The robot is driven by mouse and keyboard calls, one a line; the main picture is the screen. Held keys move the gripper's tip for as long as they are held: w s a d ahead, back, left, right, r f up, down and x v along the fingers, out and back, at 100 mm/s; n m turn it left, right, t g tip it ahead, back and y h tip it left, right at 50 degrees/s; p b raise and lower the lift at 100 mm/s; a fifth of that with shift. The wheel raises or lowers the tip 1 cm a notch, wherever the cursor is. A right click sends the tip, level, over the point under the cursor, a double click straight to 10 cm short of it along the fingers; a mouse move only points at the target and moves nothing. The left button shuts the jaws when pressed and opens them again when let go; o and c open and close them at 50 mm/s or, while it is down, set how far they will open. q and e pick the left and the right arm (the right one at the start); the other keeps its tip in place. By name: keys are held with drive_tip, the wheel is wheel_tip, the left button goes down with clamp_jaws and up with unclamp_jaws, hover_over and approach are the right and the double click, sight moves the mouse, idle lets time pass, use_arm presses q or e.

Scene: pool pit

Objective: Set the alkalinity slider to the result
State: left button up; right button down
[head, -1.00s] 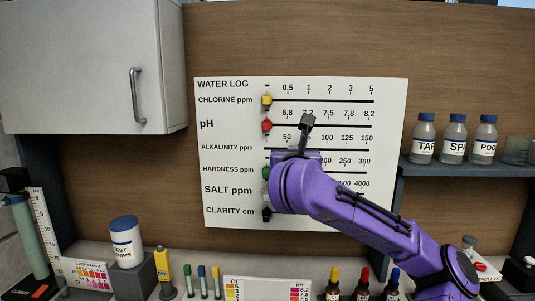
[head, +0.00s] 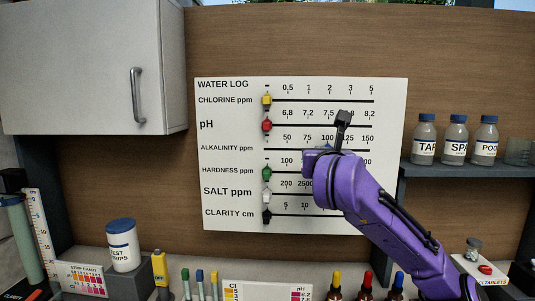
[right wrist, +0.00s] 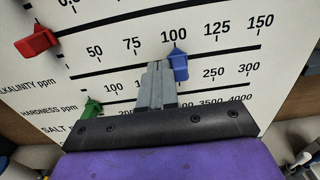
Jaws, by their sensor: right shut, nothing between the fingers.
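The water log board (head: 235,120) hangs on the wooden wall with rows of sliders. In the right wrist view the blue alkalinity slider (right wrist: 180,66) sits on its line below the 100 mark. My right gripper (right wrist: 159,67) is shut and empty, its fingertips close against the left side of the blue slider; I cannot tell whether they touch. In the head view my right wrist hides the fingertips and part of the alkalinity and hardness rows. My left gripper is not in view.
The red pH slider (head: 267,125), yellow chlorine slider (head: 267,100) and green hardness slider (head: 267,173) stand at the left ends of their lines. Colour charts, a test strips tub (head: 122,245) and dropper bottles line the counter below. Labelled bottles stand on the right shelf.

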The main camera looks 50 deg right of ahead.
drive_tip(key=shift+s+d+b, duration=0.9)
drive_tip(key=shift+s+d, duration=0.6)
drive_tip(key=shift+s, duration=0.3)
drive_tip(key=w+a+b+v, duration=0.1)
drive_tip(key=v, duration=0.6)
drive_tip(key=shift+w+b, duration=0.15)
drive_tip(key=shift+b, duration=0.2)
